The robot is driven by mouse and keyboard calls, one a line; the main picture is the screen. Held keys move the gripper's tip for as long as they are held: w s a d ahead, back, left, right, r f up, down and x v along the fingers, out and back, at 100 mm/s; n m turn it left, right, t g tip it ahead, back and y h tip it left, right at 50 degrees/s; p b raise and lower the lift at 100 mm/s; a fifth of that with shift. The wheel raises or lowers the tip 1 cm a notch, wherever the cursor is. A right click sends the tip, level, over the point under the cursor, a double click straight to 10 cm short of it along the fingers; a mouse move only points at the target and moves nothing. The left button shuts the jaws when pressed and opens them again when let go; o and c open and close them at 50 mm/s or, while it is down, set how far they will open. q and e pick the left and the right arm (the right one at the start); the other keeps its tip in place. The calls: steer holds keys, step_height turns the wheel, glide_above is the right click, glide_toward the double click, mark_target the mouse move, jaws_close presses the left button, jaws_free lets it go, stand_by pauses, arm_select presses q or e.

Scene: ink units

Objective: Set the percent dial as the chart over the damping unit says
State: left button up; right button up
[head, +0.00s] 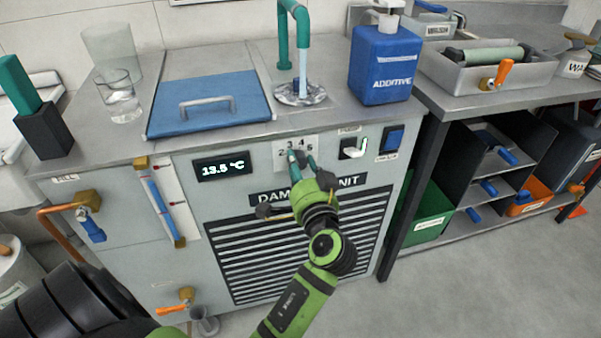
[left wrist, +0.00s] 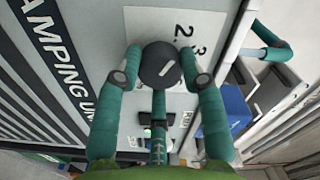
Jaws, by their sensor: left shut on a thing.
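The percent dial is a dark round knob (left wrist: 160,66) with a white pointer line, on a white number plate (head: 297,143) on the damping unit's front (head: 225,220). My left gripper (left wrist: 161,78) is shut on the knob, one teal finger on each side; it also shows in the head view (head: 302,165), where it covers the knob. In the wrist view the line slants up and right, toward the side with the printed 2 and 3; the exact setting cannot be told. Only the bottom edge of a framed sheet (head: 190,2) shows, unreadable. My right gripper is not in view.
A display (head: 222,167) left of the dial reads 13.5 °C. A lit white switch (head: 355,149) and a blue switch (head: 391,140) sit to its right. A blue ADDITIVE bottle (head: 385,65), a tap (head: 284,40) and a blue lid (head: 208,103) are on top.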

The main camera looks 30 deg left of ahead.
arm_select(q)
steer(key=shift+s+a+f+n, duration=0.1)
steer(key=shift+a+n, duration=0.1)
steer(key=shift+n, duration=0.2)
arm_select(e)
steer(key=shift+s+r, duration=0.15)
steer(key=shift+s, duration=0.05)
arm_select(q)
steer(key=o, duration=1.2)
steer(key=shift+c, duration=0.2)
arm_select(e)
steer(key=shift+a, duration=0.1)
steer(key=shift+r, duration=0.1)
